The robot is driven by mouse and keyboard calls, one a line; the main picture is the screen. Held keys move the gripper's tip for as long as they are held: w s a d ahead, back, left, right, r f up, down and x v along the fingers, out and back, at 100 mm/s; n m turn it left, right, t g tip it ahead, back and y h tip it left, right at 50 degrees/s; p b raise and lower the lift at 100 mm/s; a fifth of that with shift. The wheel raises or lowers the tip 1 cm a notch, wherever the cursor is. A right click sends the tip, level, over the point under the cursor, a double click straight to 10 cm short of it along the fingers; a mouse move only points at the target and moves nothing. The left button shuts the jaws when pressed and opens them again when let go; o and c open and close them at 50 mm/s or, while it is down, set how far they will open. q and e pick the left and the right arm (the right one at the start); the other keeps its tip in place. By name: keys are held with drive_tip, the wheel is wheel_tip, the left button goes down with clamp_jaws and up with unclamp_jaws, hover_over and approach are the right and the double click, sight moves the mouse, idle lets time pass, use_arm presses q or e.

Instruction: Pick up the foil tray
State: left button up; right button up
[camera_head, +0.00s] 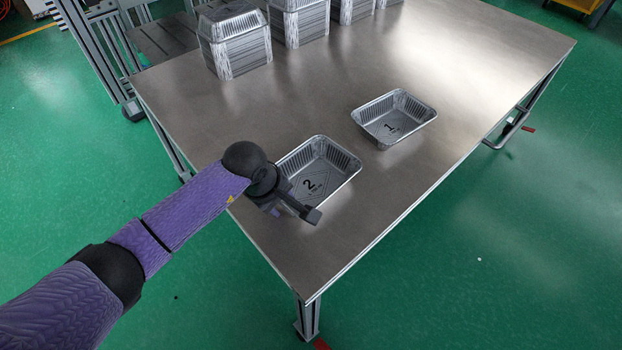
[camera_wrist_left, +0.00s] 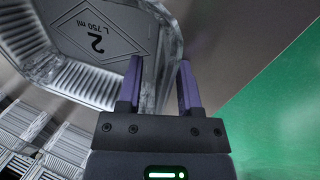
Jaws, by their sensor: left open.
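A silver foil tray marked 2 (camera_head: 338,157) sits on the metal table, near its front left edge. My left gripper (camera_head: 289,203) is at this tray's near left side, and its arm covers part of that rim. In the left wrist view the gripper (camera_wrist_left: 159,72) is open, its two purple fingers apart. The tray's rim and side wall (camera_wrist_left: 165,48) show between the fingers; I cannot tell whether either finger touches it. A second foil tray marked 1 (camera_head: 395,122) sits apart, farther back and to the right. My right gripper is not in view.
Several tall stacks of foil trays (camera_head: 236,50) stand along the table's far left edge. The metal table (camera_head: 470,60) is bare at the right and at the front corner. Beyond the table edge is green floor (camera_head: 520,230).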

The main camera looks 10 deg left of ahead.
use_arm(q)
clamp_jaws()
idle(0.3)
drive_tip(key=shift+r, duration=0.1)
